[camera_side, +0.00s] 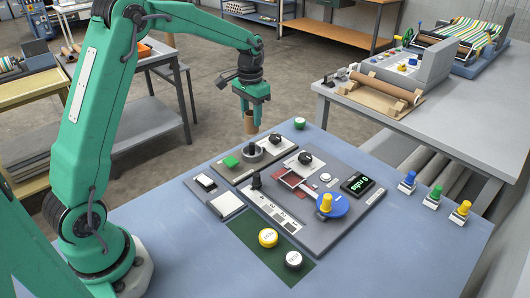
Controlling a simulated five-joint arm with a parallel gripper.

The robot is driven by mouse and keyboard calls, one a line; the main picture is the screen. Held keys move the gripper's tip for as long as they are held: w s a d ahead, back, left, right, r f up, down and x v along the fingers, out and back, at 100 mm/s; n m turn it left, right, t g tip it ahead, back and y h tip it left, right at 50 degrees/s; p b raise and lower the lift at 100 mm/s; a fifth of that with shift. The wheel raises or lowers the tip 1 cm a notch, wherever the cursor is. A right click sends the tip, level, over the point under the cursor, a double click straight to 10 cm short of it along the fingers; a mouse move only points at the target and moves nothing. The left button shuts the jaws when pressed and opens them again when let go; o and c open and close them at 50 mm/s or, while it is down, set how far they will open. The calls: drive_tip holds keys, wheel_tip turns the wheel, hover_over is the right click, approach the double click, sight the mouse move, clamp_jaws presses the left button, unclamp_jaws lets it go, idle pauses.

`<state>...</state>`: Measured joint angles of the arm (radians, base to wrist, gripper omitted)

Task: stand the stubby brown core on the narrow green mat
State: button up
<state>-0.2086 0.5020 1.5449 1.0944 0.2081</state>
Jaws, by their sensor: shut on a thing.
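My gripper (251,97) hangs fingers down over the far part of the blue table, shut on a stubby brown core (250,123). The core is upright between the fingers and looks held above the table; its height is hard to judge from this view. A dark green mat (245,229) lies flat at the near side of the control panel. The gripper and core are well behind the mat.
Blue, green and yellow buttons stand at right (435,196). The table's front left is clear.

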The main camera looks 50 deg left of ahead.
drive_tip(key=s+d+f, duration=0.2)
drive_tip(key=s+d, duration=0.7)
drive_tip(key=s+d+f, duration=0.2)
drive_tip(key=s+d, duration=0.6)
drive_tip(key=d, duration=0.1)
drive_tip(key=shift+s+d, duration=0.35)
drive_tip(key=shift+d, duration=0.05)
drive_tip(key=shift+f, duration=0.2)
drive_tip(key=shift+f, duration=1.9)
drive_tip(key=shift+f, duration=1.4)
idle(0.8)
drive_tip(key=o, duration=1.6)
